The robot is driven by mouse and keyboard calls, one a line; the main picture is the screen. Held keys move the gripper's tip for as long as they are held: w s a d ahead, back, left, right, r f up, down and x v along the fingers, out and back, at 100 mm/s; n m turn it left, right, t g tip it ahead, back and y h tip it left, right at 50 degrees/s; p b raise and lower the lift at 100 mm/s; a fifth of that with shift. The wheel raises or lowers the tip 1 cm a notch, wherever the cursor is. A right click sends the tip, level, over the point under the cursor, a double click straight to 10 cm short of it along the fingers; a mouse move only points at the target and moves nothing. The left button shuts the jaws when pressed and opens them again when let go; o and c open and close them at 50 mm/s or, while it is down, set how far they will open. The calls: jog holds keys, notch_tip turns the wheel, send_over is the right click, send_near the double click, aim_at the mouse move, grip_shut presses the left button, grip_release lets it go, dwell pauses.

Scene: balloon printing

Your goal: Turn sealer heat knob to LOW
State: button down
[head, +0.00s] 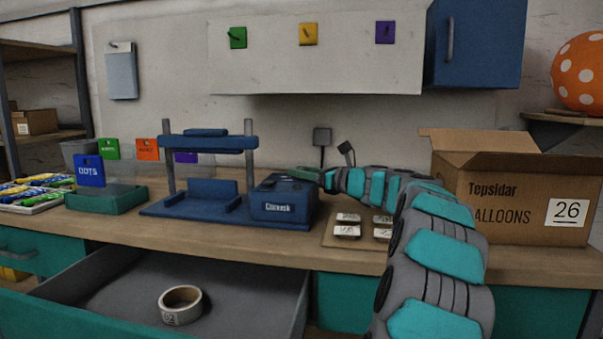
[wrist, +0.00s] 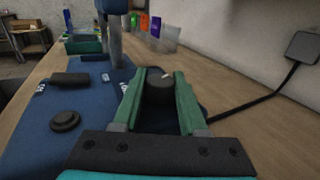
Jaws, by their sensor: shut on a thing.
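The blue sealer box (head: 284,200) stands on the bench at the right end of the blue press frame (head: 206,138). In the head view my gripper (head: 305,171) is at the top of the box, reaching in from the right. In the wrist view my gripper (wrist: 159,88) has its two green fingers on either side of a dark round knob (wrist: 159,87) and is shut on it. A light pointer mark shows near the knob's top. The LOW label cannot be read. A second dark round knob (wrist: 65,121) and a dark bar (wrist: 70,79) sit on the blue top to the left.
A black cable runs from the box to a wall socket (wrist: 302,46). Small labelled blocks (head: 347,228) lie right of the sealer, before an open balloon carton (head: 515,190). An open drawer (head: 100,290) below holds a tape roll (head: 180,304).

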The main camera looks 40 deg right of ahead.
jog(key=shift+r+y, duration=0.1)
jog(key=shift+y, duration=0.2)
jog(key=shift+w+r+n+g+y, duration=0.1)
jog(key=shift+n+g+y, duration=0.4)
jog(key=shift+n+y, duration=0.85)
jog(key=shift+y, duration=0.25)
jog(key=shift+g+y, duration=0.3)
jog(key=shift+f, duration=0.2)
jog(key=shift+c, duration=2.2)
grip_release()
